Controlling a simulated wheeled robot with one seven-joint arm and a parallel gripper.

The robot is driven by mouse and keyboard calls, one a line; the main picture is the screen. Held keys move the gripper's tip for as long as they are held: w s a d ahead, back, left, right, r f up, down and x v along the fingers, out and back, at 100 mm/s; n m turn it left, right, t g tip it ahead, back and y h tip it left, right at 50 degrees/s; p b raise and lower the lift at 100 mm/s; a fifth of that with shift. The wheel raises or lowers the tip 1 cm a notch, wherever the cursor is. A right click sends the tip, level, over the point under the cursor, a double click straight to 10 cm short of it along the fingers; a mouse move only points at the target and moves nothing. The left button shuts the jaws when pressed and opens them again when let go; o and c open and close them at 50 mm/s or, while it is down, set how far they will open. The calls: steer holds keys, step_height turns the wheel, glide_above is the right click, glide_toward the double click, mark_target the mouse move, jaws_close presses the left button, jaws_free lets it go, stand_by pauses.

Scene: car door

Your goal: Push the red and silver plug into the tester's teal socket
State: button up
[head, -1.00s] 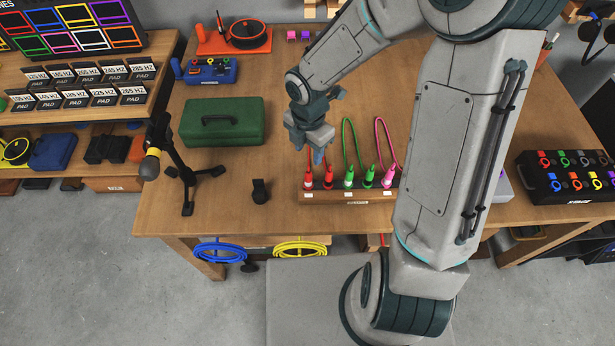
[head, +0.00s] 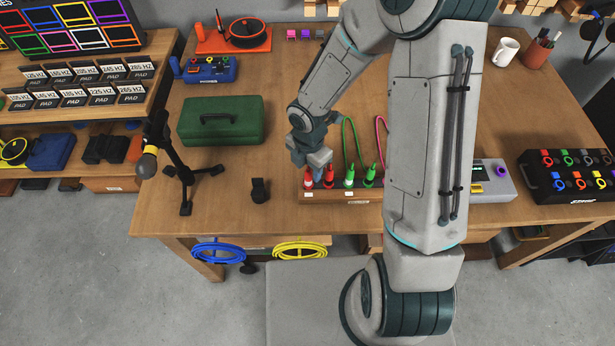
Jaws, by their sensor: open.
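A wooden rack (head: 375,197) at the table's front holds a row of upright plugs. At its left end are two red plugs, one with a pale band (head: 308,182) and one to its right (head: 328,178). I cannot tell from this view which of them is red and silver. My gripper (head: 316,174) is open, pointing down at the tops of these two plugs. Its fingers partly cover them, and contact is unclear. A grey box (head: 495,182) with a yellow part and a purple ring, possibly the tester, is partly hidden behind my arm. I see no teal socket on it.
Green plugs, one with a pale band (head: 349,178), stand just right of the red ones. A green case (head: 221,121), a small black stand (head: 259,190) and a black tripod (head: 187,180) are to the left. A black socket box (head: 570,180) is at the far right.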

mark_target(308, 178)
steer(key=shift+f, duration=2.6)
steer(key=shift+c, duration=0.4)
jaws_close()
